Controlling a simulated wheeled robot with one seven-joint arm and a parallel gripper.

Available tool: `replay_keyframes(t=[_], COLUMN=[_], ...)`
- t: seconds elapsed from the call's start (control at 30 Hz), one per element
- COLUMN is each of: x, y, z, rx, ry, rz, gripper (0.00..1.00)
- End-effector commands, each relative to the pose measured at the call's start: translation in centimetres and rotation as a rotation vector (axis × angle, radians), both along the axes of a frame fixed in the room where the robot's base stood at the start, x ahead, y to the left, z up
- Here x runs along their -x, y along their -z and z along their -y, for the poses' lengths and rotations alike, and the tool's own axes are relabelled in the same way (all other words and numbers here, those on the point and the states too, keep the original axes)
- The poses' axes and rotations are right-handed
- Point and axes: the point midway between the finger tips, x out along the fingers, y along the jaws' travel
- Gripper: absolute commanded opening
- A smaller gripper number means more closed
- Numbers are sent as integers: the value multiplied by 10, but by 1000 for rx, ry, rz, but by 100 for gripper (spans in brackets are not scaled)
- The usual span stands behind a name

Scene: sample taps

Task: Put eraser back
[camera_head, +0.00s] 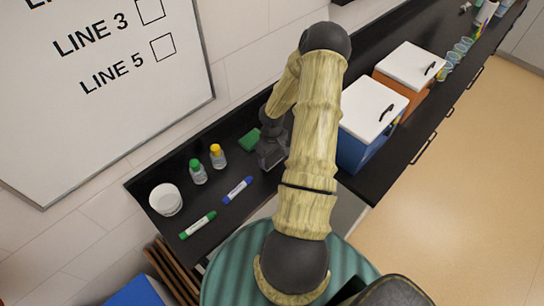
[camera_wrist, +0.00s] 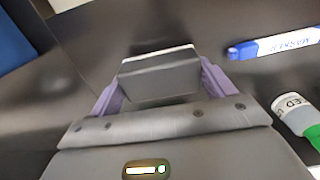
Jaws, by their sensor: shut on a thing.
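The eraser (camera_wrist: 158,82), a dark grey block with a pale edge, is between the purple fingers of my gripper (camera_wrist: 160,88) in the wrist view. My gripper is shut on it, one finger at each side. I cannot tell whether the eraser touches the black counter. In the head view my gripper (camera_head: 270,155) is low over the counter, partly behind my arm, and the eraser cannot be made out there. A whiteboard (camera_head: 115,130) with "LINE 3" and "LINE 5" and empty boxes is at upper left.
Left of my gripper on the counter (camera_head: 140,187) are a green pad (camera_head: 250,140), two capped bottles (camera_head: 198,173) (camera_head: 217,157), a white tub (camera_head: 165,199), a green marker (camera_head: 198,225) and a blue marker (camera_head: 237,190). White-lidded blue (camera_head: 357,150) and orange boxes stand to the right.

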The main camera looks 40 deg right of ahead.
Motion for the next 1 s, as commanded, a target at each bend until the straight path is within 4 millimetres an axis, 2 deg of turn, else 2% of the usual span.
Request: replay_keyframes(t=[0.13, 0.47, 0.5, 0.57, 0.83, 1.0], x=[1, 1, 1, 0, 0, -1], y=[14, 18, 17, 17, 15, 4], z=[1, 2, 1, 1, 0, 1], rx=[0, 1, 1, 1, 0, 3], ry=[3, 4, 3, 1, -1, 1], rz=[0, 0, 0, 1, 1, 2], gripper=[63, 63, 89, 100, 100, 100])
